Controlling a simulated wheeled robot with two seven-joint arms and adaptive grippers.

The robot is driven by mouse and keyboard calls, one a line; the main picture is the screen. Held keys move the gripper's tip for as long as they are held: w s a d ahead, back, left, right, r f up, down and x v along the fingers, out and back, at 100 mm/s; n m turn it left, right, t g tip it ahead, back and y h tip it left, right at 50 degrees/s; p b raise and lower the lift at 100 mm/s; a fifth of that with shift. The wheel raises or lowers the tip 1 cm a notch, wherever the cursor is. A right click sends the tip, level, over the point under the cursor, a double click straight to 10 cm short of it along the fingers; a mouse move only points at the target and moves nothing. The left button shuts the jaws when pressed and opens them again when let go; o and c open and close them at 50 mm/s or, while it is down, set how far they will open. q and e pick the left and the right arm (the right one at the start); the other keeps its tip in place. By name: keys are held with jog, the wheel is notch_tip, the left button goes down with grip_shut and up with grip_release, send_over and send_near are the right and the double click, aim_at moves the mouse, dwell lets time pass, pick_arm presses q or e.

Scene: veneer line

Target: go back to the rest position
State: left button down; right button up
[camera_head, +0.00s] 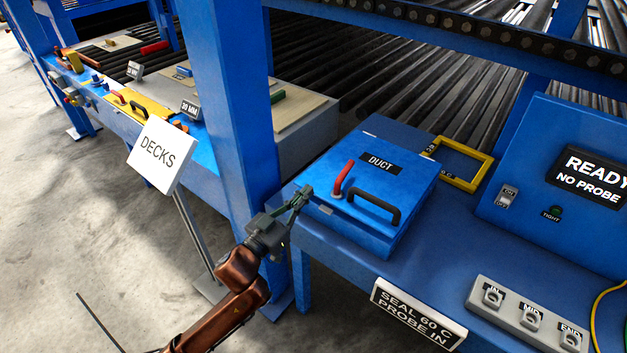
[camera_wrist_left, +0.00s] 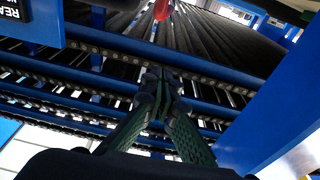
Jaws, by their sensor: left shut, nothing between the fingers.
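My left gripper (camera_head: 301,197) is shut and empty in the head view. It is in front of the near left edge of the blue box marked DUCT (camera_head: 370,225), close to its red lever (camera_head: 343,178). I cannot tell whether it touches the box. In the left wrist view the green fingers of my left gripper (camera_wrist_left: 163,82) meet at their tips, with dark rollers beyond. My right gripper is in neither view.
A blue post (camera_head: 228,100) and a DECKS sign (camera_head: 160,155) on a stand are left of my left arm. A blue panel (camera_head: 570,190) reads READY NO PROBE. A grey socket strip (camera_head: 530,318) lies at the right. The floor (camera_head: 60,240) at the left is clear.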

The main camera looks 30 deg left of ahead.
pick_arm(q)
jog(key=shift+s+f, duration=0.25)
jog(key=shift+s, duration=0.45)
